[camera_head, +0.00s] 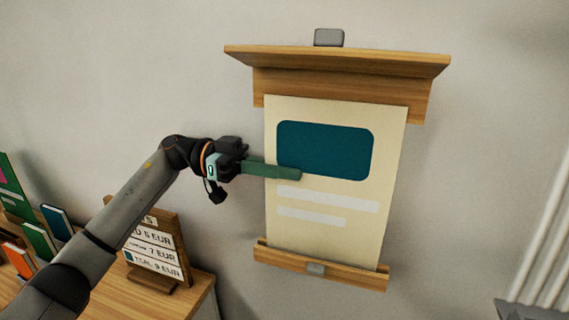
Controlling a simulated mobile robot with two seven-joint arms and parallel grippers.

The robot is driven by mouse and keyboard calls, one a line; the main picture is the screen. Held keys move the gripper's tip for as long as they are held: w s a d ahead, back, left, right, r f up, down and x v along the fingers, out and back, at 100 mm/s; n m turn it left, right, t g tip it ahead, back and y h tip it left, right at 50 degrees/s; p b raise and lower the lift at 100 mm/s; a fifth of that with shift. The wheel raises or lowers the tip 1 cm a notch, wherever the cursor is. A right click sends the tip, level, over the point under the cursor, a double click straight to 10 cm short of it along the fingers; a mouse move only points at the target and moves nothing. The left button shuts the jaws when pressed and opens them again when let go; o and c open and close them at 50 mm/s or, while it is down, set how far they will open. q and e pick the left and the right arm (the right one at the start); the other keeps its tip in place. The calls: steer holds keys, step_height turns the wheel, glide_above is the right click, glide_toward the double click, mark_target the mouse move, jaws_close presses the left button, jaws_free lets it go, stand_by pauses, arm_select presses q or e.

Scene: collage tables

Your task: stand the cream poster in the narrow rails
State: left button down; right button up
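The cream poster (320,242) hangs nearly upright at the wall, with a dark blue block and pale bars on it. Its lower edge goes behind the front of the lower wooden rail (280,262). Its top edge overlaps the front of the upper wooden rail (340,85); I cannot tell whether it sits in a slot there. My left gripper (272,170) is at the poster's left edge with a long green finger across its face. It looks shut on that edge; what lies behind the poster is hidden. My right gripper is not in view.
A wooden table (200,292) at lower left holds a price sign (157,250) and several small upright books or cards (40,240). White vertical bars (548,250) stand at the right edge. The wall around the rails is otherwise bare.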

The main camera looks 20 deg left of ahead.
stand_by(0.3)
arm_select(q)
steer(key=c, duration=1)
jaws_free()
steer(key=shift+w+a+p, duration=0.15)
steer(key=shift+a+p, duration=0.2)
steer(key=shift+a, duration=3.65)
steer(key=shift+f, duration=0.1)
